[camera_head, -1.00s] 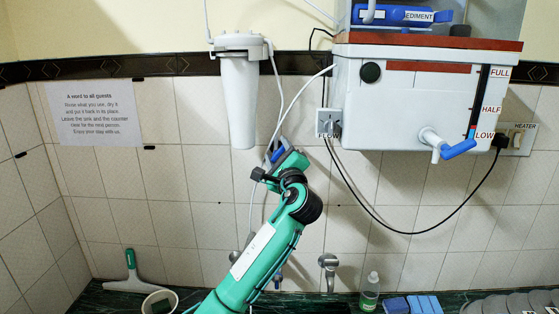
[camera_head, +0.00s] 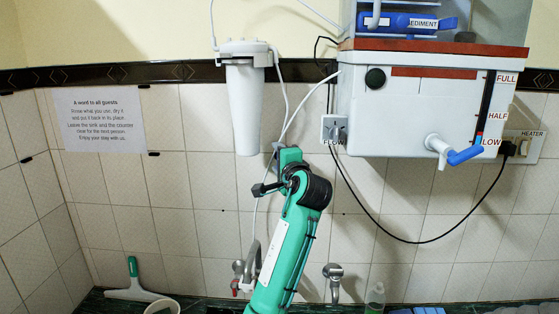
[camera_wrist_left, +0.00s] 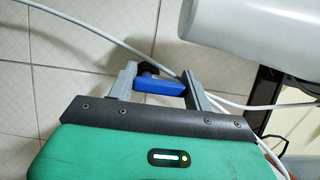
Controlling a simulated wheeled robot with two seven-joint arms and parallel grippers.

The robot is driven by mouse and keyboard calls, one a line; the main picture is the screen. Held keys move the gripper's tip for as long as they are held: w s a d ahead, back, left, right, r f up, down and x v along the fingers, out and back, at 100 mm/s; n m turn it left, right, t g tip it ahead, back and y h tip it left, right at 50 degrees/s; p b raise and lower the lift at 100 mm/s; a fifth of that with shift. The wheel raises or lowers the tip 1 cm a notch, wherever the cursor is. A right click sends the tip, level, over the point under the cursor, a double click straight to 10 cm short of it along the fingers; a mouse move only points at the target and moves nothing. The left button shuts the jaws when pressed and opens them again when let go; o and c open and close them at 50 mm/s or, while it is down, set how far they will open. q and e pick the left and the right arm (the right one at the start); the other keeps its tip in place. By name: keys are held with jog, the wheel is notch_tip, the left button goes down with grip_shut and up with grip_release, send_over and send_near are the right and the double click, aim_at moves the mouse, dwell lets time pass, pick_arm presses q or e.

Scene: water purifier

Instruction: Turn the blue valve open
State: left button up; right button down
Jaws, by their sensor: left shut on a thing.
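The blue valve handle (camera_wrist_left: 158,85) shows in the left wrist view, between the two grey fingers of my left gripper (camera_wrist_left: 163,88). The fingers are shut on it. A thin white tube passes by the valve. In the head view, my left gripper (camera_head: 276,148) is raised against the tiled wall, just right of the white filter housing's lower end (camera_head: 245,110). The valve is hidden behind my gripper there, so its angle in that view cannot be told. My right gripper is not in view.
The white tank (camera_head: 410,110) hangs at right, with a blue-handled spout (camera_head: 465,155). A socket (camera_head: 334,128) with cables and a FLOW label is between gripper and tank. A tap (camera_head: 333,272) is below. A paper notice (camera_head: 99,118) hangs left.

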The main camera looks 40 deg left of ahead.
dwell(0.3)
pick_arm(q)
jog(key=o, duration=1)
jog(key=shift+s+d+f, duration=0.1)
jog(key=shift+s+d, duration=0.05)
jog(key=shift+d, duration=0.05)
jog(key=b+v, duration=0.5)
jog(key=v, duration=0.8)
jog(key=shift+s+d, duration=0.1)
jog(key=shift+s, duration=0.05)
